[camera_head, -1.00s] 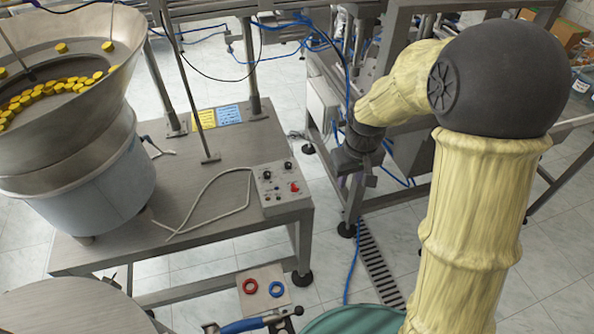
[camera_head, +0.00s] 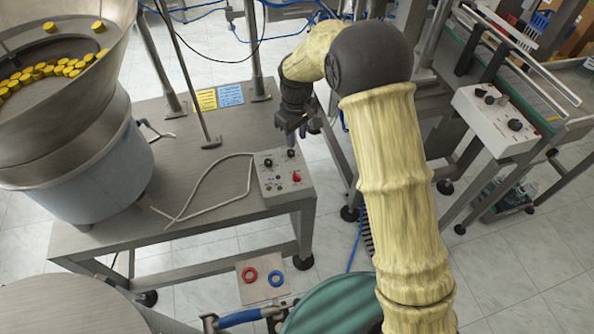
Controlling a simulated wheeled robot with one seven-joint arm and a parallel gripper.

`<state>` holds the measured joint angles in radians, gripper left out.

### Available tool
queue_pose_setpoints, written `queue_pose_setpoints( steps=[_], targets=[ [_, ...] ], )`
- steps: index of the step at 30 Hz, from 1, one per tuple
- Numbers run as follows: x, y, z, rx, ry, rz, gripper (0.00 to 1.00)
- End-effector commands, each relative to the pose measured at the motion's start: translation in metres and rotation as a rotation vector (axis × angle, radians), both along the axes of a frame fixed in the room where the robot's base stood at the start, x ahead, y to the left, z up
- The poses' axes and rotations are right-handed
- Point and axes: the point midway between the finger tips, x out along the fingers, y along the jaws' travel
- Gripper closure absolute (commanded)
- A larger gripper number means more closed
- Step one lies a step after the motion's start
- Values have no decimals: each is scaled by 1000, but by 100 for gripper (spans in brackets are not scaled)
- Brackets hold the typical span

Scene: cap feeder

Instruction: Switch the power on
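The control box (camera_head: 282,178) is a small grey panel with black knobs and a red switch (camera_head: 297,177), on the front right corner of the metal table. A cable runs from it to the left. My gripper (camera_head: 297,138) points down just above the back right edge of the box, close to the upper black knob (camera_head: 291,153). My gripper is small and dark here, and I cannot tell if its fingers are apart or touching the knob. The feeder bowl (camera_head: 90,100) with yellow caps (camera_head: 40,72) stands at the left of the table.
A thin metal post (camera_head: 190,80) rises from the table behind the box. Yellow and blue labels (camera_head: 230,94) lie further back. Another control box (camera_head: 495,120) sits on a conveyor at the right. A board with red and blue rings (camera_head: 262,277) is below the table.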

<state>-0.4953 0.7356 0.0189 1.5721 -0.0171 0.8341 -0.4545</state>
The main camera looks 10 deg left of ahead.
Motion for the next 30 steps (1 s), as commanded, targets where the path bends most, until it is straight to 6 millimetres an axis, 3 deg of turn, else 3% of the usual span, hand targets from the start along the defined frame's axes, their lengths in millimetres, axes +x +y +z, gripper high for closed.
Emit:
queue_pose_setpoints(
  steps=[8, 30],
  targets=[
    [-1, -1, -20, -2, 4, -1, 69],
    [-1, -1, -145, -2, 3, -2, 69]
  ],
)
